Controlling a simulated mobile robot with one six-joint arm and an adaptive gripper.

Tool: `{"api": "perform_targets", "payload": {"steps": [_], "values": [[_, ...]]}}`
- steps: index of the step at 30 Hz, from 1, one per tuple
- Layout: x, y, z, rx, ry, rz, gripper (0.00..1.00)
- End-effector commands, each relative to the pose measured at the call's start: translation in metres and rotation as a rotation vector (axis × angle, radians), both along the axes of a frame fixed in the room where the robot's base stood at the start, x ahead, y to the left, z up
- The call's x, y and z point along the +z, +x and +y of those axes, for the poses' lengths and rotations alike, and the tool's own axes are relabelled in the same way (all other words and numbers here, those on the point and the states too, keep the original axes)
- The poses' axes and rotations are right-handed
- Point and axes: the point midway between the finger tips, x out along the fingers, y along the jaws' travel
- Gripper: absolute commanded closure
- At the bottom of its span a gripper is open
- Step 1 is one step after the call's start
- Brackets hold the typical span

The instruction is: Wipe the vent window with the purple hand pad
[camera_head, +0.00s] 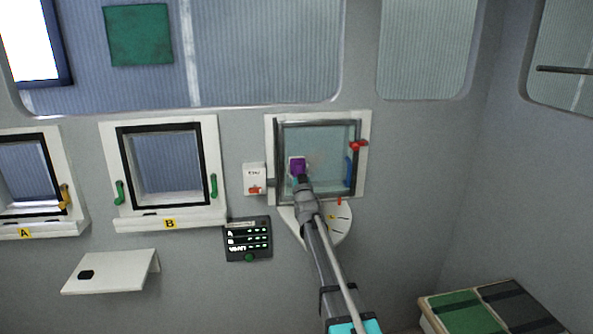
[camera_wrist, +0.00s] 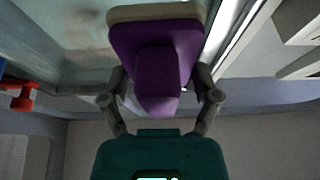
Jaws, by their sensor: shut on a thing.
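The vent window (camera_head: 331,152) is the right-hand small window on the wall, with a white outer frame, a dark inner frame and a pale pane. A faint brownish smudge shows near the middle of the pane. My gripper (camera_head: 300,182) is in front of the pane's lower left part. It is shut on the purple hand pad (camera_head: 297,166). In the wrist view the purple pad (camera_wrist: 158,55) sits between my fingers by its grip, its pale face turned toward the pane (camera_wrist: 65,40). I cannot tell whether the pad touches the glass.
A red handle (camera_head: 358,146) and a blue handle (camera_head: 348,171) are on the window's right side. A white switch box (camera_head: 254,179) is close on the left. A pale rounded shelf (camera_head: 335,226) is below, beside a dark panel (camera_head: 248,240). Window B (camera_head: 167,165) is further left.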

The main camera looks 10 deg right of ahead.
Motion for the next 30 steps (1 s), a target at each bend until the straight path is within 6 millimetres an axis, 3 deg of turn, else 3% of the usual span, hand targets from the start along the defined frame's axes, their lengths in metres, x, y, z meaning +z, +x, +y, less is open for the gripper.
{"api": "perform_targets", "payload": {"steps": [30], "values": [[0.0, 0.012, -0.002, -0.002, 0.0, 0.0, 0.59]]}}
